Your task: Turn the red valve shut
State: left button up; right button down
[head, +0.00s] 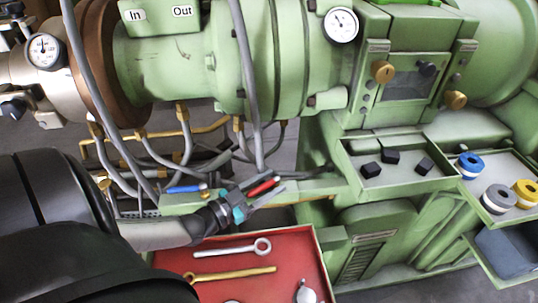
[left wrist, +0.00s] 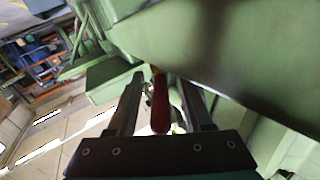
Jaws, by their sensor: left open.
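The red valve handle (head: 262,187) shows in the head view on the pipework below the green machine body. It also shows in the left wrist view as a red grip (left wrist: 160,106) between the two fingers. My left gripper (head: 274,191) is open, with one finger on each side of the red handle. In the left wrist view the gripper (left wrist: 160,80) has a visible gap around the handle, though contact farther along is hard to tell. The valve body is mostly hidden. My right gripper is in neither view.
A blue handle (head: 186,188) sits left of the red one. Grey hoses (head: 245,75) hang close by. A red tray (head: 290,250) with wrenches lies below. A green tray (head: 435,183) with black blocks stands to the right. The large green machine (head: 175,60) fills the back.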

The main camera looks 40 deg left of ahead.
pick_arm(q)
jog(key=p+v, duration=0.3)
jog(key=v, duration=1.2)
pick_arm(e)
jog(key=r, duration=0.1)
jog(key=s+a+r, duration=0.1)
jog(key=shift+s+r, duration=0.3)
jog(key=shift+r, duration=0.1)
pick_arm(q)
jog(key=shift+s, duration=0.1)
